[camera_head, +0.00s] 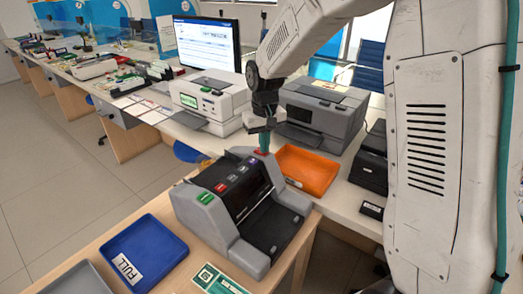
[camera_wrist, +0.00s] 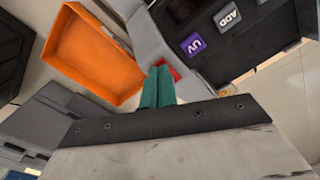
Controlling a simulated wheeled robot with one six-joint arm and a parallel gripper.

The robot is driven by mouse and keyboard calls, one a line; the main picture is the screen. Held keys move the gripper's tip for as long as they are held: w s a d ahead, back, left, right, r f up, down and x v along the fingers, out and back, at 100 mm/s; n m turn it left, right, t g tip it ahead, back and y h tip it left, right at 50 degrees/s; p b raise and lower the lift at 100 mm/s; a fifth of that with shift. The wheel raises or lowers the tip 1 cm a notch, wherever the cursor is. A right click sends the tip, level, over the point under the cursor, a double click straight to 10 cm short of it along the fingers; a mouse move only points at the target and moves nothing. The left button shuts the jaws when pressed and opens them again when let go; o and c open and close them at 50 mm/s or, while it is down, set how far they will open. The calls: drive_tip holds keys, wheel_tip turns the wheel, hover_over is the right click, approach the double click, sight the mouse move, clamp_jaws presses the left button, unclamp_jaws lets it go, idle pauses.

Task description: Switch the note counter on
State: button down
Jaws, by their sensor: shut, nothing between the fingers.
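The note counter (camera_head: 225,205) is a grey and black machine on the front wooden counter, with a row of coloured keys across its panel. A green button (camera_head: 206,198) is on its near left shoulder. A red button (camera_head: 259,152) is on its far right shoulder and also shows in the wrist view (camera_wrist: 174,68). My gripper (camera_head: 264,146) has teal fingers, shut and empty, pointing down at the red button. In the wrist view the fingertips (camera_wrist: 161,71) partly cover that button. I cannot tell whether they touch it. Purple UV and grey ADD keys show nearby.
An orange tray (camera_head: 306,170) lies just right of the note counter. A blue tray (camera_head: 144,250) marked FULL and a grey tray (camera_head: 75,281) lie to its left. A printer (camera_head: 316,112), a white machine (camera_head: 208,103) and a monitor (camera_head: 207,42) stand behind.

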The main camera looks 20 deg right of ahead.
drive_tip(key=shift+f, duration=0.1)
drive_tip(key=shift+r, duration=3.5)
drive_tip(key=s+d+r, duration=0.1)
drive_tip(key=s+r, duration=0.2)
drive_tip(key=s, duration=1.3)
drive_tip(key=s+d+r+t, duration=0.1)
drive_tip(key=s+d+r, duration=0.1)
drive_tip(key=s, duration=1.5)
drive_tip(key=shift+d+r+m, duration=0.15)
drive_tip(key=shift+r+m, duration=0.25)
drive_tip(key=shift+r, duration=0.05)
